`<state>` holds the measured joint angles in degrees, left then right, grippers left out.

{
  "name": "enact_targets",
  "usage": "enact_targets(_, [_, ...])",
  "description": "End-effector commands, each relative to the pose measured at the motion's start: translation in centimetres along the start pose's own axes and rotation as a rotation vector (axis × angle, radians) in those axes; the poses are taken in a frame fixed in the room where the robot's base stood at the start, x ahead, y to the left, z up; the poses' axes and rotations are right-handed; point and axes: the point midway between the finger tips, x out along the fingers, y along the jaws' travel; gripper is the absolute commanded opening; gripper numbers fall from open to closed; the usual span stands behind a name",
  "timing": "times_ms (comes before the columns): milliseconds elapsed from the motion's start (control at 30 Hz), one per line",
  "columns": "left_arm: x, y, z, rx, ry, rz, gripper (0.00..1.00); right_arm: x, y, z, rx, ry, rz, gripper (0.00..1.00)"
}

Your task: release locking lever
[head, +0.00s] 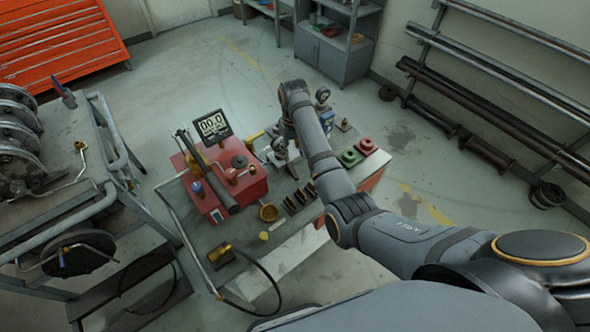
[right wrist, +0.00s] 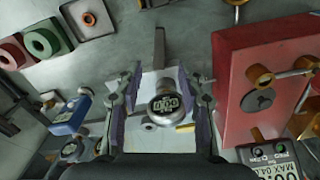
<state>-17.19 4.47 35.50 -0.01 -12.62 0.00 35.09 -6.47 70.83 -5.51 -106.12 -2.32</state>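My right gripper (head: 280,150) is low over the cluttered bench (head: 262,234), partly hidden by my right arm. In the right wrist view its two fingers (right wrist: 162,106) are spread. Between them in the picture is a round metal piece with a marked dark cap (right wrist: 166,105), with gaps on both sides. A dark flat bar (right wrist: 160,48) points up the picture beyond it. I cannot tell for sure which part is the locking lever, or how far below the fingers the capped piece lies. My left gripper shows in neither view.
A red box (head: 225,183) with a dark pipe and a digital display (head: 213,125) stands left of the gripper. Red and green round parts (head: 351,157) lie to its right. A blue part (right wrist: 72,116) is close left in the wrist view. A hose cart (head: 97,180) stands left.

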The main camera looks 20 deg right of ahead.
Motion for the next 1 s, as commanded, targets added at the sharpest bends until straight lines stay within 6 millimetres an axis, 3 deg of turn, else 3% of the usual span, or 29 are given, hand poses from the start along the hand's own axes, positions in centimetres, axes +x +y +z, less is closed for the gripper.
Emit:
enact_targets(300, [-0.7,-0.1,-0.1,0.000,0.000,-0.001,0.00,6.2,0.1,0.1,0.001,-0.004,0.000,0.40])
enact_targets(500, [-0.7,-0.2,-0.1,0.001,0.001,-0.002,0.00,9.3,0.1,0.1,0.002,0.000,0.000,0.40])
enact_targets(867, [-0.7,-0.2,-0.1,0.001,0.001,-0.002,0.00,10.0,0.1,0.0,0.002,0.003,0.000,0.40])
enact_targets(1000, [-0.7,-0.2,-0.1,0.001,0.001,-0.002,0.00,10.0,0.1,0.0,0.001,0.002,0.000,0.22])
